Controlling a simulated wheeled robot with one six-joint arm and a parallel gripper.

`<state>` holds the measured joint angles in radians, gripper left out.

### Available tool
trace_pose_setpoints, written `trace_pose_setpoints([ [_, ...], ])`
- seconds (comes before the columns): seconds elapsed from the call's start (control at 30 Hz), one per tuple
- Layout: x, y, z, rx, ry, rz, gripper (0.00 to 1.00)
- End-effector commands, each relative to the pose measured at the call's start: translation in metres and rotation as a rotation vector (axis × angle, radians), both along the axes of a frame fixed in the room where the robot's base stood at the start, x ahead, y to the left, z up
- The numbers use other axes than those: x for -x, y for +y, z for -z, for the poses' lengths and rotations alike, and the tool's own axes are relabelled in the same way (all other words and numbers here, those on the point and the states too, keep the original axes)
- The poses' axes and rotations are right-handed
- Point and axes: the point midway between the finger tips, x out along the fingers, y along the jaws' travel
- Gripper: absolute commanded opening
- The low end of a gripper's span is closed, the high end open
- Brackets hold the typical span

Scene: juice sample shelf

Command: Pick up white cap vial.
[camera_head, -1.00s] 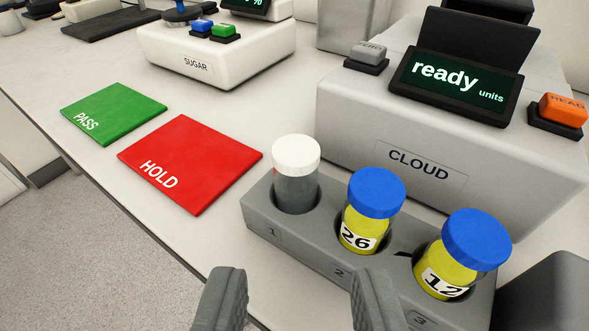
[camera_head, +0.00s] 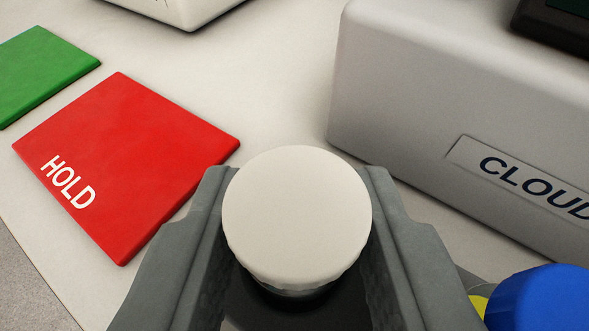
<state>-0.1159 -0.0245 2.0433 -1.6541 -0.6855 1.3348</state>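The vial with the white cap (camera_head: 297,215) is seen from above in the lower middle of the view. Its round cap hides most of its body, and the dark area under it is the rack socket or shadow; I cannot tell which. My gripper (camera_head: 297,180) has one grey finger on each side of the vial, close to the cap. The fingers look spread around it, with no clear contact on the vial body; the cap hides part of their inner faces.
A blue-capped vial (camera_head: 542,297) is close at the lower right, beside my right finger. The grey CLOUD machine (camera_head: 400,110) stands behind to the right. The red HOLD pad (camera_head: 130,160) and green PASS pad (camera_head: 40,70) lie left on the white counter (camera_head: 265,90).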

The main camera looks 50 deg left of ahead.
Motion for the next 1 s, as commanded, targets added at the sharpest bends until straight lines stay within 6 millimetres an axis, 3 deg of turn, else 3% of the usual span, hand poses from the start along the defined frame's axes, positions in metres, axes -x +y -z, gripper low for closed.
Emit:
trace_pose_setpoints([
  [0.27,-0.003,0.003,0.002,0.0,0.0,0.001,0.32],
  [0.4,-0.003,0.003,0.003,0.0,0.001,0.001,0.04],
  [0.5,-0.003,0.003,0.003,0.0,0.001,0.001,0.0],
  [0.77,-0.003,0.003,-0.003,0.002,0.0,0.001,0.0],
  [1.0,-0.003,0.003,-0.041,0.001,-0.004,0.0,0.0],
])
